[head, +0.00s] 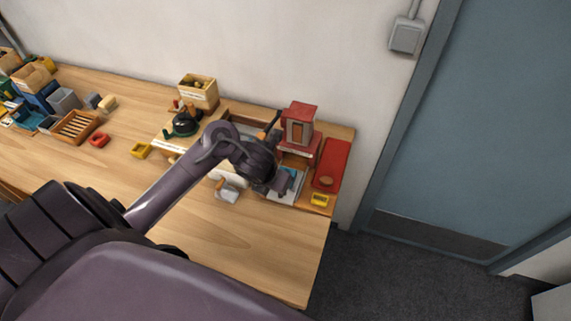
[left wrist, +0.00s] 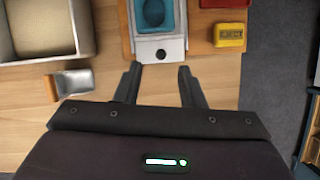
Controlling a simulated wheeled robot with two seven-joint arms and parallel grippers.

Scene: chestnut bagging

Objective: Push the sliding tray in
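The sliding tray (left wrist: 145,48) is a white-grey drawer with a blue insert (left wrist: 155,12) and a dark round knob (left wrist: 162,54) on its front face. It sticks out over the wood at the top of the left wrist view. In the head view the tray (head: 284,198) shows below the red house-shaped machine (head: 299,128), partly covered by my gripper. My left gripper (left wrist: 162,84) is open and empty, its two fingers apart just in front of the tray front, with a small gap. It also shows in the head view (head: 283,186). My right gripper is not in view.
A metal scoop (left wrist: 73,84) and an open pale box (left wrist: 83,30) lie to the left. The table's right edge drops to dark floor. The table front (head: 240,250) is clear.

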